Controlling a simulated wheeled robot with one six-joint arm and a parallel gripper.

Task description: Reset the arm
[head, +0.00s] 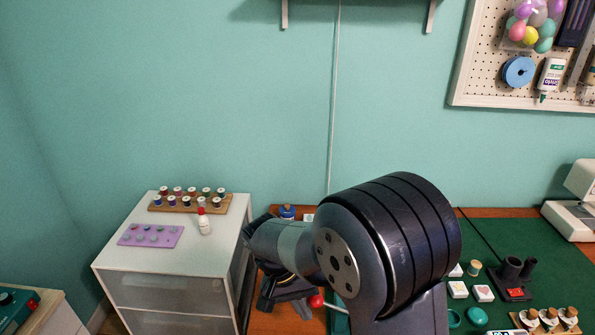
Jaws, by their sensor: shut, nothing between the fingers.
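My arm rises from the bottom of the head view, with its large dark ribbed joint right of centre. The arm bends to the left and its end points down beside the white drawer cabinet (180,258). My gripper (284,293) shows as dark parts low in the view, just right of the cabinet and over the wooden table edge. It is shut and holds nothing. The arm partly hides it, so its fingertips are not clear.
A green cutting mat (510,245) holds small items and a sewing machine (575,200) at right. A pegboard (490,60) hangs above.

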